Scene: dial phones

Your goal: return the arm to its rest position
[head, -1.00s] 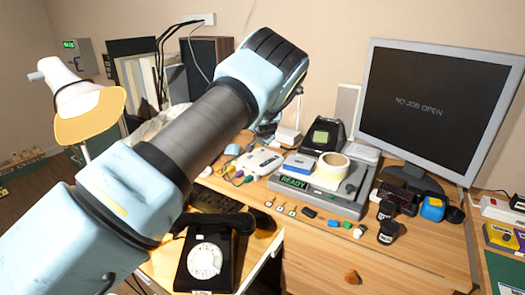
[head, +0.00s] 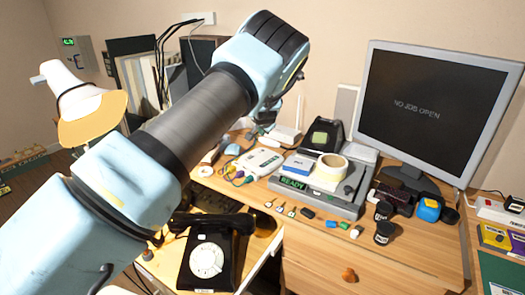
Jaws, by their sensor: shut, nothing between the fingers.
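My arm, pale blue with a dark grey middle section, rises from the lower left to a thick joint at the upper centre of the head view. Beyond that joint the arm folds down and away, and only a small part shows below it. My gripper's fingers cannot be made out; they are hidden behind the arm. I see nothing held.
A black dial phone (head: 207,262) stands below the arm. A desk lamp (head: 90,105) is close at left. The wooden desk (head: 315,255) carries a grey device (head: 325,190) with a tape roll (head: 332,166), and a monitor (head: 428,110).

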